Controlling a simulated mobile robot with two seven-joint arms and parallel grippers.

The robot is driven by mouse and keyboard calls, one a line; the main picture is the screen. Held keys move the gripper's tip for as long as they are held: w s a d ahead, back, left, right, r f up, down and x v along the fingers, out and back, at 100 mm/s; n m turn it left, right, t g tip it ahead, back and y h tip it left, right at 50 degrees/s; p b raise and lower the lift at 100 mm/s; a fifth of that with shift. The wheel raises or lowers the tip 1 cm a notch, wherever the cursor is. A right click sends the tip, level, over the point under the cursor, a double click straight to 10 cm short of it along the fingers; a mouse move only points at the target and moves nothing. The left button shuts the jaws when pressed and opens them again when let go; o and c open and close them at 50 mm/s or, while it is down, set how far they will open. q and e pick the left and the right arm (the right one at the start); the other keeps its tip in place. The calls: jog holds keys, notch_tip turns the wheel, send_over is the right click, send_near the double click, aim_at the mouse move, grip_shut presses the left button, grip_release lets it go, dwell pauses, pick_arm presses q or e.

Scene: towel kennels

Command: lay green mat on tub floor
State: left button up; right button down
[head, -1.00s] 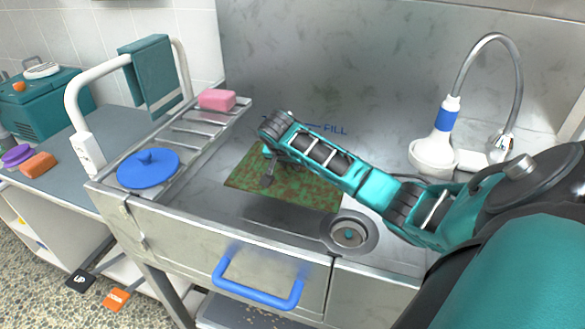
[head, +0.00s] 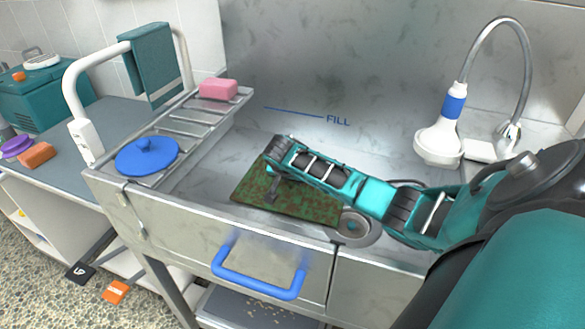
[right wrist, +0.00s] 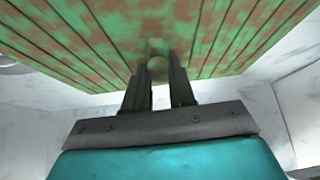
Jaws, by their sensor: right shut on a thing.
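The green mat (head: 308,203), mottled with reddish brown, is inside the steel tub (head: 215,190), low over its floor and near the drain. Its near right corner reaches the drain ring. My right gripper (head: 271,194) comes over the mat from the right. In the right wrist view the gripper (right wrist: 158,75) is shut on a small rounded knob at the mat, and the ribbed mat (right wrist: 80,45) spreads out beyond the fingers. I cannot tell whether the mat touches the floor all over. My left gripper is not in view.
A rack at the tub's left holds a blue lid (head: 147,157) and pink soap (head: 218,89). A shower head (head: 438,142) stands at the right rear.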

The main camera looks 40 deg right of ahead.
jog(key=c, duration=0.9)
grip_release()
jog(key=shift+c, duration=0.2)
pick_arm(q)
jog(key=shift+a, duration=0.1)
pick_arm(e)
jog(key=shift+s+a+r, duration=0.1)
jog(key=shift+r, duration=0.3)
pick_arm(q)
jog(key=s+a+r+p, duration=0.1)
jog(key=p, duration=0.2)
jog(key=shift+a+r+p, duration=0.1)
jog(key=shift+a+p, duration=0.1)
jog(key=shift+p, duration=0.2)
pick_arm(e)
jog(key=v, duration=1.1)
jog(key=shift+r, duration=0.15)
